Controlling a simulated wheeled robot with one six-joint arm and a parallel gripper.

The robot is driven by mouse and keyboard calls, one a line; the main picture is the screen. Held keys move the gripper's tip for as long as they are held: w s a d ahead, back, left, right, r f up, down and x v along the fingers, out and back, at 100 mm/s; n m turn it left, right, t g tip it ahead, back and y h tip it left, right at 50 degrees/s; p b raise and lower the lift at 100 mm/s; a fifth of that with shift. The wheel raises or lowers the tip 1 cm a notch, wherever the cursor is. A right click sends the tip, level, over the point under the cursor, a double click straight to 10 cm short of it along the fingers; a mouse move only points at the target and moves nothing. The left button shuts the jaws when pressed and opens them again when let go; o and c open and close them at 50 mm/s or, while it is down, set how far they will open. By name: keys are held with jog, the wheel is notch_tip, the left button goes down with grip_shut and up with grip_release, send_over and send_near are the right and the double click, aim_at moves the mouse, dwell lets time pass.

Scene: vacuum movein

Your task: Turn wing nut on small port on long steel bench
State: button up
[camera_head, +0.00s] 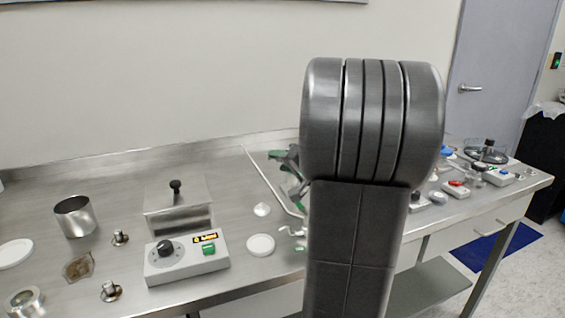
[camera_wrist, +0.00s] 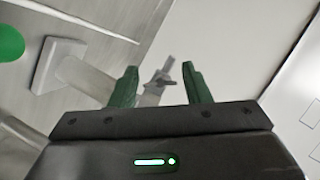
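In the wrist view my gripper (camera_wrist: 159,67) is open, with one green finger on each side of a small grey metal piece (camera_wrist: 161,78). This piece has a thin upright part and a small cross part, and looks like the wing nut on its clamp. It lies between or just beyond the fingers; I see no clear contact. A pale tube (camera_wrist: 86,76) with a square flange (camera_wrist: 56,62) runs to it from the left and looks like the small port. In the head view my arm hides most of this spot; green parts show just left of it.
The long steel bench (camera_head: 130,180) carries a metal cup (camera_head: 75,216), a control box (camera_head: 187,258) with a knob and green button, a white lid (camera_head: 261,246) and small metal fittings (camera_head: 110,291). Several small devices (camera_head: 458,189) stand at the right end.

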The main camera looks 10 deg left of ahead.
jog(key=c, duration=0.7)
jog(key=shift+f, duration=0.1)
jog(key=m+y+b, duration=0.1)
jog(key=b, duration=0.2)
jog(key=shift+f+m, duration=0.15)
jog(key=shift+m, duration=0.25)
jog(key=shift+m+y+b, duration=0.6)
jog(key=shift+m+b, duration=0.85)
jog(key=shift+m, duration=0.05)
jog(key=shift+r, duration=0.2)
jog(key=o, duration=1)
